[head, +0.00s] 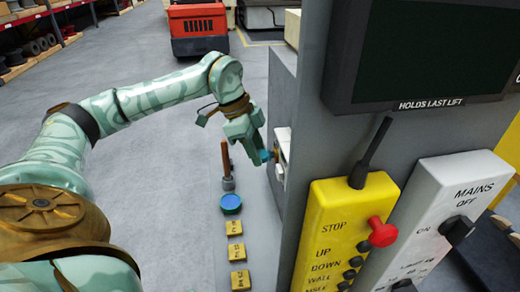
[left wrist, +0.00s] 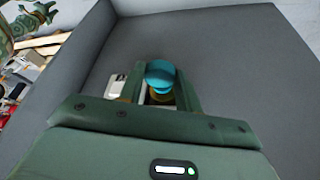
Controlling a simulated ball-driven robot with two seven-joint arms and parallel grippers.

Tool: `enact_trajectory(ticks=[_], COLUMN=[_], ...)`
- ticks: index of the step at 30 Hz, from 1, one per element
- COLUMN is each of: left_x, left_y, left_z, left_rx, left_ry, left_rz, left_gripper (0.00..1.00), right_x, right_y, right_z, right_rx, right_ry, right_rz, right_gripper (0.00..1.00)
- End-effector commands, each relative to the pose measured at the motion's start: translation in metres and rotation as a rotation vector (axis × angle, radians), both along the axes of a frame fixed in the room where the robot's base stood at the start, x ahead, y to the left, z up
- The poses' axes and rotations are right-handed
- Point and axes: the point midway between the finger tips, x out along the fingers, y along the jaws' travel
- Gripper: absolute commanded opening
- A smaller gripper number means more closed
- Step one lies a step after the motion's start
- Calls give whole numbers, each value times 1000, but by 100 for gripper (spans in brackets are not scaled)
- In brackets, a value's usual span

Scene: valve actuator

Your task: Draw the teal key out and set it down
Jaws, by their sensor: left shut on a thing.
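The teal key (head: 265,155) shows as a small blue-teal knob at my left gripper's fingertips, beside the lock on the side of the grey cabinet. My left gripper (head: 257,148) is shut on the key. In the left wrist view the round teal head of the key (left wrist: 160,74) sits between the two fingers of my left gripper (left wrist: 159,88), with a brass-coloured part just under it. I cannot tell how deep the key sits in the lock. My right gripper is not in view.
The grey cabinet (head: 290,85) carries a yellow pendant box (head: 340,225) and a white mains box (head: 450,200). On the floor side stand a brown-handled tool (head: 226,165), a blue-topped round dish (head: 230,203) and several yellow blocks (head: 238,252). A red machine (head: 198,28) is far behind.

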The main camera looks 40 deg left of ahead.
Motion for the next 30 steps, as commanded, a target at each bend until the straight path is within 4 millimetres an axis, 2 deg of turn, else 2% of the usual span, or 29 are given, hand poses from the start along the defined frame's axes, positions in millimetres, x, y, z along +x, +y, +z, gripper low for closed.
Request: enact_trajectory(ticks=[30], left_x=[-28], left_y=[23], left_z=[-1], left_rx=[1], left_ry=[0], left_rz=[0], left_gripper=[6], right_x=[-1], right_y=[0], right_z=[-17], right_rx=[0], right_ry=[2], right_rz=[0], right_gripper=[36])
